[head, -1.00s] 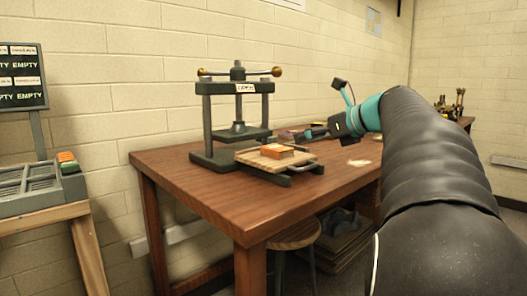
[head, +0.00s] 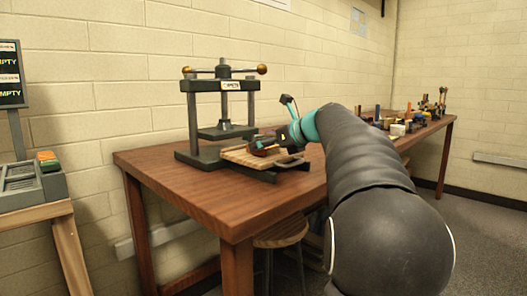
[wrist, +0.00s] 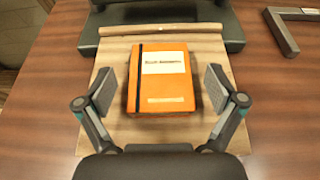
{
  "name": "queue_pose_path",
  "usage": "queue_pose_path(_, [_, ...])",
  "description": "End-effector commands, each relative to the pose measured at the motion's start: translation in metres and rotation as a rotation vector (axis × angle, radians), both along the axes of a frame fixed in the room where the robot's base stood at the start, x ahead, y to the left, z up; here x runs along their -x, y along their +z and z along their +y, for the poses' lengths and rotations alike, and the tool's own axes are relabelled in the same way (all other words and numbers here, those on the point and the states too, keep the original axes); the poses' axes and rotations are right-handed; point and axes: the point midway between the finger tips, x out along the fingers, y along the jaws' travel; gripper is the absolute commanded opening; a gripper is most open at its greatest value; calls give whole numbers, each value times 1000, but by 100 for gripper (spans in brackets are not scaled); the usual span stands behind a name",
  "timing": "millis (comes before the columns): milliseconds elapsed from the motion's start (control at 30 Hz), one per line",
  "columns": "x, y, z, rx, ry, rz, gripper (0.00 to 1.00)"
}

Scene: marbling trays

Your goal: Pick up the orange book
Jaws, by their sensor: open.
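The orange book (wrist: 161,82) lies flat on a wooden board (wrist: 118,55) in the wrist view. It has a white label and a dark strap along its left side. My gripper (wrist: 161,92) is open, with one finger on each side of the book and a gap at both sides. In the head view my gripper (head: 272,147) is low over the wooden board (head: 236,154) and mostly hides the book.
A dark press (head: 223,120) with brass-ended bar stands behind the board on the wooden table (head: 170,190). Several small items (head: 405,122) stand farther right.

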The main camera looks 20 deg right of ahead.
Motion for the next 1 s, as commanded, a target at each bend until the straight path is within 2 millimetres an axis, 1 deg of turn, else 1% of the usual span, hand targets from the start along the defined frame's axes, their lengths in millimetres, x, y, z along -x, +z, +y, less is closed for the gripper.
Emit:
queue_pose_path(33, [-6, -3, 2, 0, 1, 0, 94])
queue_pose_path(100, [-11, -5, 5, -2, 1, 1, 94])
queue_pose_path(333, [-12, -5, 4, -1, 0, 0, 94])
queue_pose_path(367, [-12, -5, 4, -1, 0, 0, 86])
queue_pose_path(400, [-12, -5, 4, -1, 0, 0, 76])
queue_pose_path(467, [-12, -5, 4, 0, 0, 0, 61])
queue_pose_path(500, [-12, -5, 4, 0, 0, 0, 51])
queue_pose_path(600, [-12, -5, 4, 0, 0, 0, 28])
queue_pose_path(867, [-12, -5, 4, 0, 0, 0, 28])
queue_pose_path(1000, [-12, 0, 4, 0, -1, -1, 28])
